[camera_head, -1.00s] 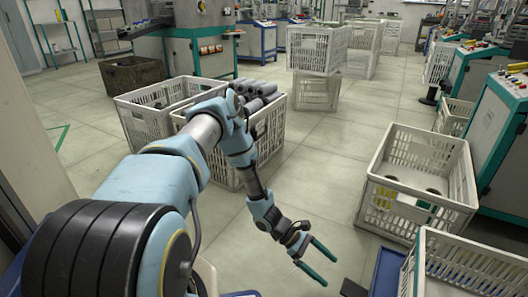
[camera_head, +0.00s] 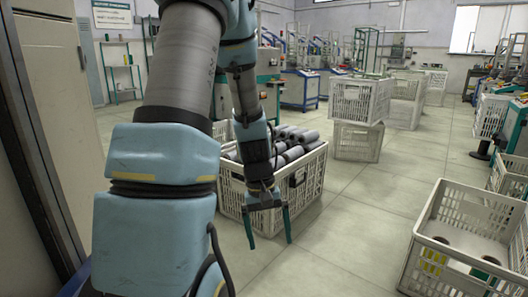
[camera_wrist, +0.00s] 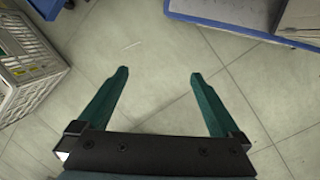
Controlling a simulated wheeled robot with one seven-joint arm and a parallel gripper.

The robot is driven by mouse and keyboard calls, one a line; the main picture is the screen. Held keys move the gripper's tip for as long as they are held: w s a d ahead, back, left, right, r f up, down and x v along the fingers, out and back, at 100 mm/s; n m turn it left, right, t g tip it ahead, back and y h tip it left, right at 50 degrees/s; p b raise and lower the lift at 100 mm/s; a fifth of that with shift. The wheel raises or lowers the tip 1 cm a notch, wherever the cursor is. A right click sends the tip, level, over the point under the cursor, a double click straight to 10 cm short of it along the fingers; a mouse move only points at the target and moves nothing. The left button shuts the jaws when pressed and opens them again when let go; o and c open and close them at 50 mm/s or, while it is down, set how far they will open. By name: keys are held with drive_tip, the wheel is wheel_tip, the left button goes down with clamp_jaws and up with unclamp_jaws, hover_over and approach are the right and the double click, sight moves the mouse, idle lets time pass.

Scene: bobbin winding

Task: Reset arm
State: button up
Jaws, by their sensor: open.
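My gripper (camera_head: 269,242) hangs pointing down in the head view, in front of a white crate (camera_head: 313,192) full of grey bobbins (camera_head: 296,136). Its two green fingers are spread apart with nothing between them. In the wrist view my gripper (camera_wrist: 161,75) is open and empty above the bare tiled floor. My arm rises through the left half of the head view and hides part of the crate.
A white crate (camera_head: 412,256) with a few items inside stands at the lower right. Stacked white crates (camera_head: 357,142) stand farther back. A blue-edged surface (camera_wrist: 240,28) shows in the wrist view. The floor (camera_head: 350,215) between the crates is clear.

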drive_tip(key=s+a+r+m+t+y, duration=0.2)
drive_tip(key=s+a+r+t, duration=0.1)
drive_tip(key=a+r, duration=0.55)
wheel_tip(320, 180, up, 38)
drive_tip(key=p, duration=3.8)
drive_tip(key=shift+d, duration=0.2)
drive_tip(key=shift+f, duration=0.1)
